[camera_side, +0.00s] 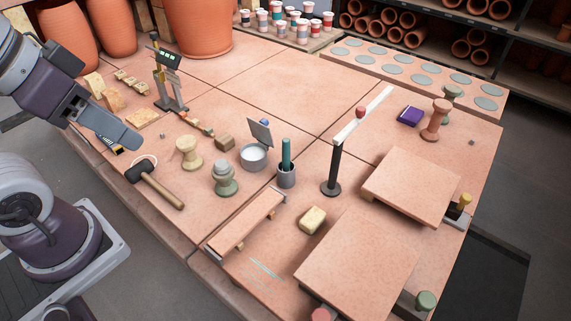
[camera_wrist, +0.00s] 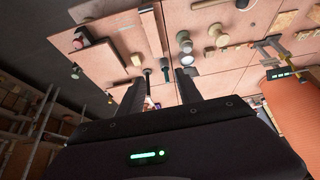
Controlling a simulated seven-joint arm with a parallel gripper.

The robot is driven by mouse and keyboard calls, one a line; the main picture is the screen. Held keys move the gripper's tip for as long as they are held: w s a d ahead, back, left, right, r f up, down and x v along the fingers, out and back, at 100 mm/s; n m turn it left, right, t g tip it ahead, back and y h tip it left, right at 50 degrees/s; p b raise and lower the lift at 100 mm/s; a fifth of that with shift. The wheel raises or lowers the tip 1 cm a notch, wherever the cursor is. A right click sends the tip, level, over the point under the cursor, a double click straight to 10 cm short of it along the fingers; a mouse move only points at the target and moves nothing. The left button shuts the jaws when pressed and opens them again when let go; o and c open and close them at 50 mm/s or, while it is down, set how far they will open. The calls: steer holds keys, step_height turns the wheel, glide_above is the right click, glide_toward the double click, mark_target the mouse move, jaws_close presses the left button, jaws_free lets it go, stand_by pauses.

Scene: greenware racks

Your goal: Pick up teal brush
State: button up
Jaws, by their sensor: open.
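The teal brush (camera_side: 287,152) stands upright in a small grey cup (camera_side: 287,178) near the middle of the table, with only its teal upper part showing. In the wrist view the brush (camera_wrist: 166,74) and cup (camera_wrist: 164,62) appear small and distant, between the dark fingers. My gripper (camera_side: 118,130) is over the table's left side in the side view, well left of the brush. Its two fingers show apart and empty in the wrist view (camera_wrist: 160,82).
A round pale bowl (camera_side: 254,156) with a tilted panel is left of the cup. A dark post (camera_side: 334,170) with a white bar is to its right. A green-grey turned piece (camera_side: 225,178) and a mallet (camera_side: 157,184) are nearer my arm. Raised slabs (camera_side: 358,262) occupy the front right.

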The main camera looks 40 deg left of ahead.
steer(key=m+g, duration=0.5)
steer(key=m, duration=1.1)
glide_above(286, 170)
steer(key=f, duration=3.1)
steer(key=shift+w+a, duration=0.25)
steer(key=shift+w, duration=0.15)
jaws_close()
